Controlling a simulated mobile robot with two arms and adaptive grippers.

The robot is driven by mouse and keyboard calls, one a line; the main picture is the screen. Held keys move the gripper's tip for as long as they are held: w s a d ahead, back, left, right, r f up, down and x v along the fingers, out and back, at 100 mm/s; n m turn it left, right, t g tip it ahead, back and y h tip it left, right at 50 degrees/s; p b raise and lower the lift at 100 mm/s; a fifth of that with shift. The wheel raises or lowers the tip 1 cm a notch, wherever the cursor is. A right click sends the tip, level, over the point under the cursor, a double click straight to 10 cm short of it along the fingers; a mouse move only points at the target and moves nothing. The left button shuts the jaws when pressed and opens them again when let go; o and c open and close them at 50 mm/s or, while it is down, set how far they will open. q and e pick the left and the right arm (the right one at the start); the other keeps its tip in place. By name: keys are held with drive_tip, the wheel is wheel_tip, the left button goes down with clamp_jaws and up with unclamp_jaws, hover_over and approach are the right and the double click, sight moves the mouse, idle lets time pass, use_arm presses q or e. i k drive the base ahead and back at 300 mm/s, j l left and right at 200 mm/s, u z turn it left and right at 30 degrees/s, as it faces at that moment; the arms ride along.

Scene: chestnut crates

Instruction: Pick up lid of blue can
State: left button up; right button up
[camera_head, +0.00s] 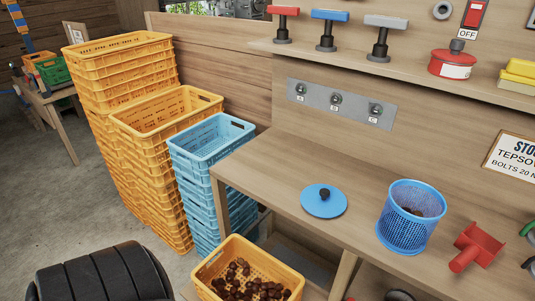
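A round blue lid (322,208) with a dark knob lies flat on the wooden workbench (275,180), knob up. It is to the left of the blue can (408,236), apart from it. The can is an upright mesh container with an open top, and something brown is visible inside it. Neither of my grippers shows in the head view, so I cannot see how they stand relative to the lid or the can.
A red scoop-like object (477,246) lies right of the can. A shelf (400,75) with stamp-like tools runs above the bench. Yellow crates (124,44), blue crates (211,136) and a crate of chestnuts (207,272) stand left and below. Bench around the lid is clear.

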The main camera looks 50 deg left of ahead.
sight(323, 201)
drive_tip(key=u, duration=1)
